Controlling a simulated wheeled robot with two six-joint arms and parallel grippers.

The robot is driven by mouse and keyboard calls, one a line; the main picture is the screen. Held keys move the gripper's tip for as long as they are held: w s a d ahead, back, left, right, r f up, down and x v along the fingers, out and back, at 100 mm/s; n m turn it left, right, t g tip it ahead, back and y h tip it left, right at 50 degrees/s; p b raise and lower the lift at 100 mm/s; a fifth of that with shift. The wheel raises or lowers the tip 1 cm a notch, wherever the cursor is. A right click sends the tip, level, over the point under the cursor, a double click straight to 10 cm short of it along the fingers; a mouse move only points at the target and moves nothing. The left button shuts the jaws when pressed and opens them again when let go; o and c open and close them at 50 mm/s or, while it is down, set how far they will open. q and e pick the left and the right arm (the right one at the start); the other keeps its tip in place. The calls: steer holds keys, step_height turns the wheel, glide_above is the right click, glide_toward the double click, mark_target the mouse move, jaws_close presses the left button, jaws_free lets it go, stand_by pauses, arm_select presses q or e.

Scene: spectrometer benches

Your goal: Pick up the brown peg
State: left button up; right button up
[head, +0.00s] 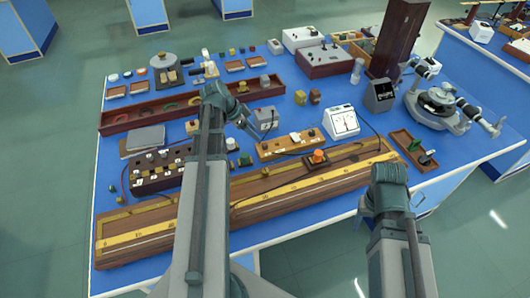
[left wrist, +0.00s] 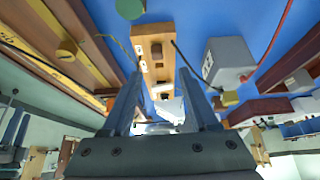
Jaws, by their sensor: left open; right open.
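Two small upright pieces stand on the blue table behind the dial meter in the head view: a yellowish one (head: 300,97) and a browner one (head: 315,96). The browner one may be the brown peg, but it is too small to be sure. My left gripper (head: 250,132) is above the middle of the table, left of these pieces. In the left wrist view its two fingers (left wrist: 158,92) are apart with nothing held between them. A wooden block (left wrist: 152,50) lies beyond them. My right arm is at the table's front edge; its fingers are hidden in the head view.
A long wooden bench with a yellow scale (head: 290,190) spans the front, with an orange knob (head: 318,157) on it. A dial meter (head: 341,122) and a tall dark column (head: 398,40) stand to the right. A long brown tray (head: 150,115) lies at the left back.

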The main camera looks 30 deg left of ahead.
mark_target(264, 144)
arm_select(q)
steer(key=b+x, duration=0.1)
steer(key=x, duration=0.1)
steer(key=shift+w+d+f, duration=0.1)
steer(key=shift+f, duration=0.2)
arm_select(e)
step_height(264, 144, down, 2)
steer(key=shift+f, duration=0.15)
arm_select(q)
steer(key=shift+f, duration=0.1)
arm_select(e)
steer(key=shift+f, duration=0.1)
arm_select(q)
steer(key=b+x, duration=0.5)
steer(key=shift+s+f, duration=0.15)
steer(key=shift+s, duration=0.15)
steer(key=shift+d, duration=0.1)
arm_select(e)
step_height(264, 144, down, 4)
steer(key=shift+f, duration=0.2)
arm_select(q)
steer(key=shift+c, duration=0.2)
jaws_close()
